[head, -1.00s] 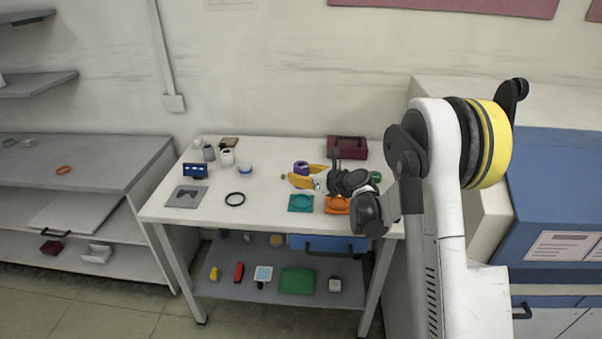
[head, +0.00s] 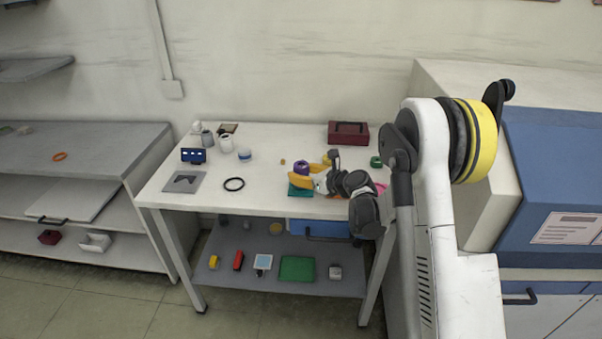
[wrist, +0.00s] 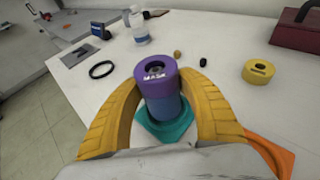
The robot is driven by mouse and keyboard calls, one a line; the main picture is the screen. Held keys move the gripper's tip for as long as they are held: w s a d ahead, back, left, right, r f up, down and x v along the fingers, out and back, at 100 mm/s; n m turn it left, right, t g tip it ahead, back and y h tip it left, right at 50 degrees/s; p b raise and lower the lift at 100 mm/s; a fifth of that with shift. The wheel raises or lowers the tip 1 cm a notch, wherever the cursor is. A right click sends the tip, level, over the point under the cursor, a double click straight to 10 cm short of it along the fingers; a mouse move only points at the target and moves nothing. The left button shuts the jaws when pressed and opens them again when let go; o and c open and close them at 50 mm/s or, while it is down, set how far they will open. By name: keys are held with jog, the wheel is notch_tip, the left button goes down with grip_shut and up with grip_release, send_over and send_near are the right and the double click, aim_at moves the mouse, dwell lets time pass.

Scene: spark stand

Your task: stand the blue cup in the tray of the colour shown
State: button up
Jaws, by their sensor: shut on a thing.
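The blue cup (wrist: 165,106) stands upright between the yellow fingers of my gripper (wrist: 161,88) in the wrist view. A purple top (wrist: 155,68) with a round hole and white lettering covers its upper end. The purple top (head: 302,168) also shows in the head view, at my gripper (head: 306,177). The teal tray (wrist: 179,132) is directly under the cup; I cannot tell whether the cup's base touches it. The tray's front edge (head: 299,193) shows below the gripper in the head view. An orange tray (wrist: 270,150) lies to the right, partly hidden.
A small dark-blue display (head: 193,155) stands at the table's left. A black ring (head: 234,184), a white bottle (wrist: 138,27) and a yellow round block (wrist: 258,71) are around the gripper. A dark red box (head: 348,133) is at the back.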

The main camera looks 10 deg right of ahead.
jog(key=shift+f, duration=0.55)
jog(key=o, duration=1.3)
jog(key=shift+o, duration=0.2)
